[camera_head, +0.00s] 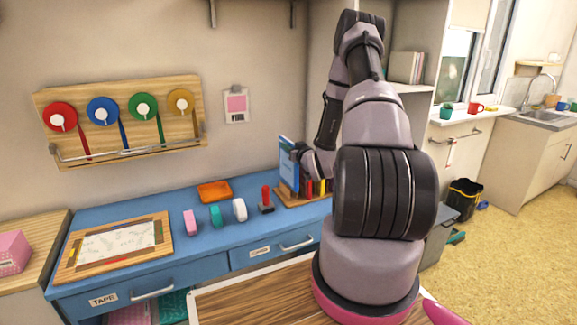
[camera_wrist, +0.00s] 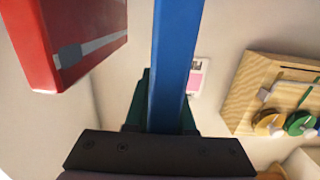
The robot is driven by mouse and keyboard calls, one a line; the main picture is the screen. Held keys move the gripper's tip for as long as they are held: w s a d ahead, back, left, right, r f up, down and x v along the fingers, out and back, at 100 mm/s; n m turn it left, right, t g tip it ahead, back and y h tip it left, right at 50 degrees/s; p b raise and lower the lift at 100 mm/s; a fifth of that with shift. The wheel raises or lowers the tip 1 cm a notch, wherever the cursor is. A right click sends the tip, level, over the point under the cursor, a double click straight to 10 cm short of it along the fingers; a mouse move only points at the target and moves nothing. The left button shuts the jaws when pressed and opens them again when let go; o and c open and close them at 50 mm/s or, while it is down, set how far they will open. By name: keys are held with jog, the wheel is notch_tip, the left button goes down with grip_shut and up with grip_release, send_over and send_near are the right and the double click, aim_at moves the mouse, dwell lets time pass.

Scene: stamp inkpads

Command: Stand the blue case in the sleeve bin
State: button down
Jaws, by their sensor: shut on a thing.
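The blue case (camera_head: 288,160) is upright above the wooden holder at the back right of the blue counter. My gripper (camera_head: 299,152) is beside it and shut on it. In the wrist view the blue case (camera_wrist: 174,65) shows edge-on as a long blue bar in the jaws. Dark green shapes flank its lower end. I cannot tell which holder is the sleeve bin, or whether the case's lower end is inside the wooden holder (camera_head: 318,199); pens and my wrist partly hide it.
A red case (camera_wrist: 75,40) is close at left in the wrist view. On the counter are a red-handled stamp (camera_head: 266,199), several small blocks and an orange tray (camera_head: 214,191). A rack of coloured discs (camera_head: 120,120) hangs on the wall. The counter's front middle is clear.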

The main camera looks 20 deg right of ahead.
jog(key=shift+f, duration=2.55)
jog(key=c, duration=0.8)
grip_release()
jog(key=shift+o, duration=0.2)
send_near(297, 164)
jog(key=w, duration=0.5)
jog(key=shift+w+f, duration=0.15)
jog(key=shift+w, duration=0.1)
